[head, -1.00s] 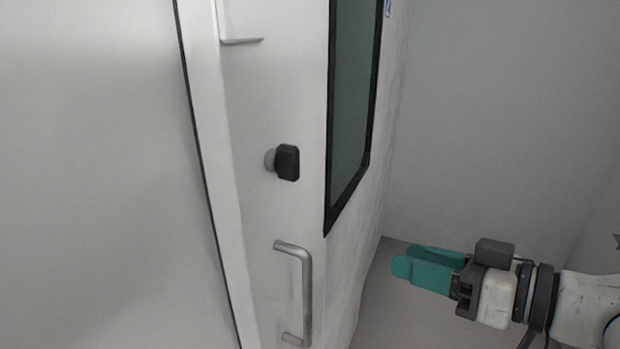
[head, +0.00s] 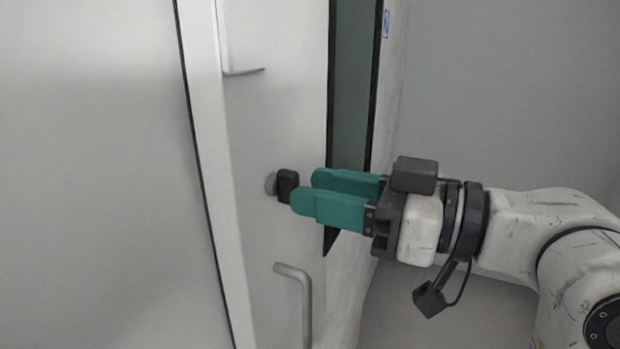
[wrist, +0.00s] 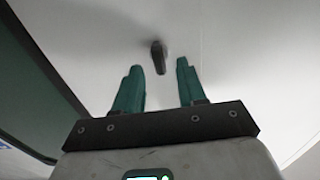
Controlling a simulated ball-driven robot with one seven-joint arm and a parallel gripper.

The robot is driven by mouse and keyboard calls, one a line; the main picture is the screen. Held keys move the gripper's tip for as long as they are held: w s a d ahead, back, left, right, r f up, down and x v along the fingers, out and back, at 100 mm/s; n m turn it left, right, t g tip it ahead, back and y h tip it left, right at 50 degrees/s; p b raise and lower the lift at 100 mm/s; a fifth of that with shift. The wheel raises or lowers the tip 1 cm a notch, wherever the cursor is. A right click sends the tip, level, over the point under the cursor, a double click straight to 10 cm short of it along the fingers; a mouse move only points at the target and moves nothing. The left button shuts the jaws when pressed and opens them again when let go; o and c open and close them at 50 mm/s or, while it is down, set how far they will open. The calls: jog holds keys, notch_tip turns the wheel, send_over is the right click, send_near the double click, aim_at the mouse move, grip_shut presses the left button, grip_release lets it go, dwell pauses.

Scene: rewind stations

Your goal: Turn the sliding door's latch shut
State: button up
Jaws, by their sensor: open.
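The latch is a small black knob (head: 287,186) on a round grey base, set on the white sliding door (head: 258,120) above its handle. In the wrist view the latch (wrist: 158,57) lies ahead of my fingertips, in the gap between them. My gripper (head: 306,190) has two teal fingers, open and empty, pointing left at the latch. The near finger overlaps the latch's right edge in the head view, so I cannot tell there whether they touch. In the wrist view my gripper (wrist: 159,68) looks a little short of the knob.
A grey bar handle (head: 306,300) is on the door below the latch. A dark window (head: 352,90) with a black frame is behind my fingers. A small ledge (head: 243,71) sticks out higher up. A pale wall (head: 500,90) is at the right.

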aim_at(285, 187)
jog(key=shift+x, duration=1.1)
jog(key=shift+c, duration=0.4)
grip_shut()
